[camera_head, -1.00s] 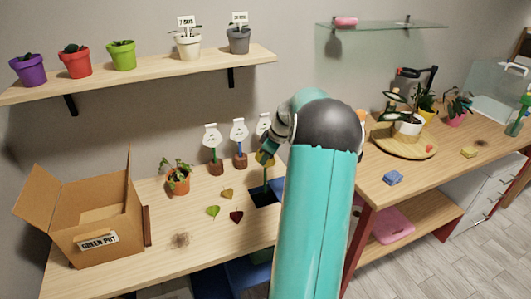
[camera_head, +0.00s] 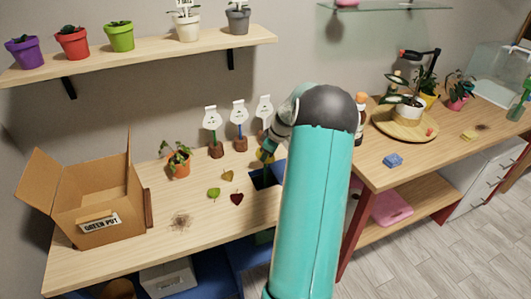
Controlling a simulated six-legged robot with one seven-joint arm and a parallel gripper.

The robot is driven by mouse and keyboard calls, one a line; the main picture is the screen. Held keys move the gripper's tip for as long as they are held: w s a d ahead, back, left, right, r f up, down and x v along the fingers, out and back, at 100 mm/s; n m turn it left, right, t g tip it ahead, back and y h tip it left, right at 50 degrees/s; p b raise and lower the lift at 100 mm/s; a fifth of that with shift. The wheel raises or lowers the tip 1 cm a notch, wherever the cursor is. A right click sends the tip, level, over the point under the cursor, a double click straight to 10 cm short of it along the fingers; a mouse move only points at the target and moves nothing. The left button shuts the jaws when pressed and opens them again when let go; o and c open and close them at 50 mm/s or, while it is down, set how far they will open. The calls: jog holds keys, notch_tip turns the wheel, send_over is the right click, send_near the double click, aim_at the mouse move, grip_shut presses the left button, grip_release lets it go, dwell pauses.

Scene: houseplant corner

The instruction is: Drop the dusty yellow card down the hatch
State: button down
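The hatch (camera_head: 264,180) is a dark blue opening in the left worktop, partly covered by my teal arm. My gripper (camera_head: 266,153) is just behind and above it, mostly hidden by my forearm, so its fingers cannot be made out. A dusty yellow piece (camera_head: 263,157), probably the card, shows at the gripper above the hatch's back edge. Whether the fingers hold it cannot be told. A yellowish leaf-shaped piece (camera_head: 228,175) lies flat left of the hatch.
A green leaf (camera_head: 213,193) and a dark red one (camera_head: 237,198) lie left of the hatch. Several white tags (camera_head: 239,112) stand behind. A potted plant (camera_head: 180,163) and a cardboard box (camera_head: 97,200) stand left. A round wooden board (camera_head: 404,125) is on the right table.

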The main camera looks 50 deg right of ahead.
jog(key=c, duration=1.6)
grip_release()
jog(key=shift+o, duration=0.2)
jog(key=shift+r, duration=0.1)
jog(key=shift+v, duration=4.9)
